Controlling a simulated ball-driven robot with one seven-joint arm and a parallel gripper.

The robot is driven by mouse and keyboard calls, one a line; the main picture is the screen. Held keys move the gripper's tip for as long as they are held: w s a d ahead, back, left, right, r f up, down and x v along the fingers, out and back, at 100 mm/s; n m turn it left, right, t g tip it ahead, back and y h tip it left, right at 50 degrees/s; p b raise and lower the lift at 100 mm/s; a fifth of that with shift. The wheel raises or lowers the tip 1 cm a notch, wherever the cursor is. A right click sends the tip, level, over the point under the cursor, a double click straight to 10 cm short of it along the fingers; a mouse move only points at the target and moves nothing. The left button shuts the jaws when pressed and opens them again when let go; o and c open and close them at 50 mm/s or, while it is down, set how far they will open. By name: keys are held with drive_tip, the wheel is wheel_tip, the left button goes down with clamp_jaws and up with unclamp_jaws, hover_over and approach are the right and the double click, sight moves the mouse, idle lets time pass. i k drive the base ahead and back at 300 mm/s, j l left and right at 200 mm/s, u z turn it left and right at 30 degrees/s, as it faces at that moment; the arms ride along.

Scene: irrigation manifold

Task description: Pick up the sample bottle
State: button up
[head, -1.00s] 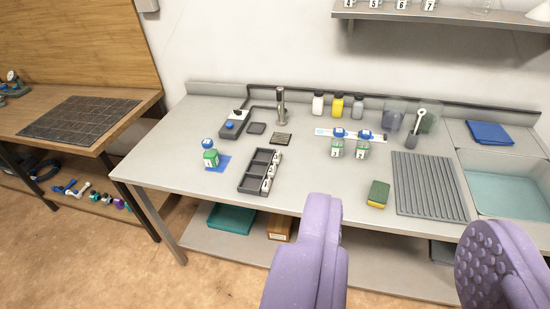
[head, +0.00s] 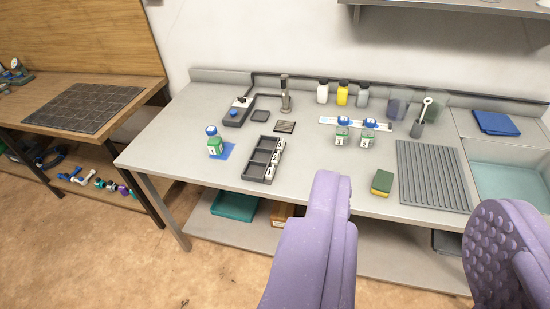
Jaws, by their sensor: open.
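A small clear bottle (head: 215,144) with a blue cap and a green and white label stands upright on a blue mat (head: 228,151), left on the grey bench. Two similar bottles, one on the left (head: 342,134) and one on the right (head: 368,134), stand by a white strip farther back. I cannot tell which of these is the sample bottle. My gripper (head: 412,200) has two purple padded fingers, wide apart with nothing between them. It is in the foreground, in front of the bench and well short of the bottles.
A dark divided rack (head: 247,172) with white numbered tags stands right of the mat. A yellow-green sponge (head: 382,183), a ribbed drain mat (head: 432,176) and a sink (head: 510,182) are to the right. White, yellow and grey bottles (head: 342,93) line the back.

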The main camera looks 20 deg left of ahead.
sight(215, 144)
drive_tip(key=i+j+u, duration=0.4)
drive_tip(key=i, duration=0.4)
drive_tip(key=i+j+u, duration=0.2)
drive_tip(key=i+u, duration=0.15)
drive_tip(key=i, duration=0.5)
drive_tip(key=i+u, duration=0.4)
drive_tip(key=i, duration=0.45)
